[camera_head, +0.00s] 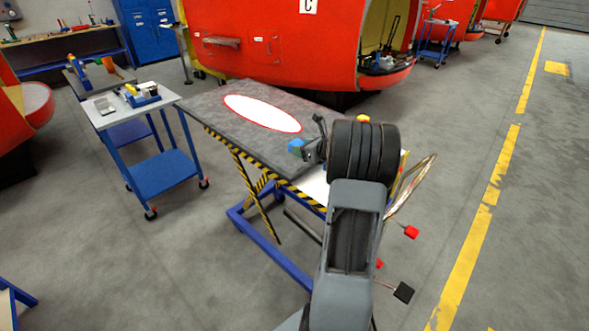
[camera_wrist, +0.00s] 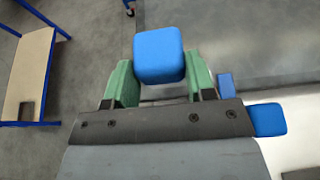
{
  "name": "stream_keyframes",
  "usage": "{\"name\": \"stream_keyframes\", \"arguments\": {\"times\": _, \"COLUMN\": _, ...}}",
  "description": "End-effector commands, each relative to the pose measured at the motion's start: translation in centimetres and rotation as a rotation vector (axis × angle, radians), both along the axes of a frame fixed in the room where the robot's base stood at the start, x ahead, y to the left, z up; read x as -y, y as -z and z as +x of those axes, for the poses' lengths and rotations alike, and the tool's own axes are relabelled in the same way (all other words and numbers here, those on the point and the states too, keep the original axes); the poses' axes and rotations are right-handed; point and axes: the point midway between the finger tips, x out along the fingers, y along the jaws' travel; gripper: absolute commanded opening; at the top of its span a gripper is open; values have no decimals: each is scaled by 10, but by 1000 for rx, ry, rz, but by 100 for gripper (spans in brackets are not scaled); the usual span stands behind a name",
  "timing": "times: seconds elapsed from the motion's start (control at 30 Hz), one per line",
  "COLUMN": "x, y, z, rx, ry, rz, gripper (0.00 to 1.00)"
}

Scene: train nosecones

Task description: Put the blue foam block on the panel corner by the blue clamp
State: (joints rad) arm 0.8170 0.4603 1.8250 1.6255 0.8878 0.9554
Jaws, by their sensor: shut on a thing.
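The blue foam block (camera_wrist: 158,55) is between the green fingers of my gripper (camera_wrist: 160,83) in the wrist view, and the fingers are shut on it. In the head view the blue block (camera_head: 295,147) and my gripper (camera_head: 304,151) are over the near edge of the grey-topped table (camera_head: 222,102). A pale panel surface (camera_head: 314,184) shows beside my arm, which hides much of it. Two more blue pieces show right of my gripper in the wrist view, a small upright one (camera_wrist: 225,84) and a rounded one (camera_wrist: 267,119). I cannot tell whether either is the blue clamp.
A white oval with a red rim (camera_head: 262,113) lies on the table. A blue trolley (camera_head: 163,172) with small items on top stands to the left. A large red nosecone (camera_head: 270,45) stands behind the table. Open floor lies to the right.

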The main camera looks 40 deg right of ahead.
Motion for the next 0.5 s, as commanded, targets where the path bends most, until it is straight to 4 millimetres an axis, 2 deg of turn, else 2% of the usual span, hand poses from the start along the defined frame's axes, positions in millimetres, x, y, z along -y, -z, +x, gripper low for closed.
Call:
{"name": "stream_keyframes", "arguments": {"times": 0.03, "x": -8, "y": 10, "z": 0, "rx": -4, "ry": -1, "rz": 4, "gripper": 28}}
{"name": "stream_keyframes", "arguments": {"times": 0.13, "x": -18, "y": 22, "z": -1, "rx": -3, "ry": -1, "rz": 2, "gripper": 28}}
{"name": "stream_keyframes", "arguments": {"times": 0.5, "x": -37, "y": 45, "z": -1, "rx": -2, "ry": -1, "rz": 2, "gripper": 28}}
